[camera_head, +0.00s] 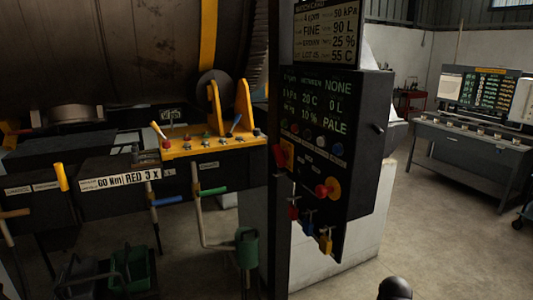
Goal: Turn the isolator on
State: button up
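A dark control box (345,120) hangs on a black post right of the picture's middle. A red and yellow rotary handle (284,156), which looks like the isolator, sits at the left edge of its face. Its label and exact position are too small to read. A red mushroom knob (322,190) on a yellow round plate sits lower on the same face. No gripper fingers show. A dark rounded shape at the bottom edge may be part of my arm, but I cannot be sure.
A row of small coloured knobs (308,136) and hanging coloured plugs or valves (308,222) share the box. A yellow lever panel (215,146) stands left, below a large drum (120,50). A console desk (470,150) stands right. The floor between is clear.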

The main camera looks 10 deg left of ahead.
aim_at(281, 155)
jog(key=u, duration=0.6)
jog(key=i, duration=1)
jog(key=u, duration=0.65)
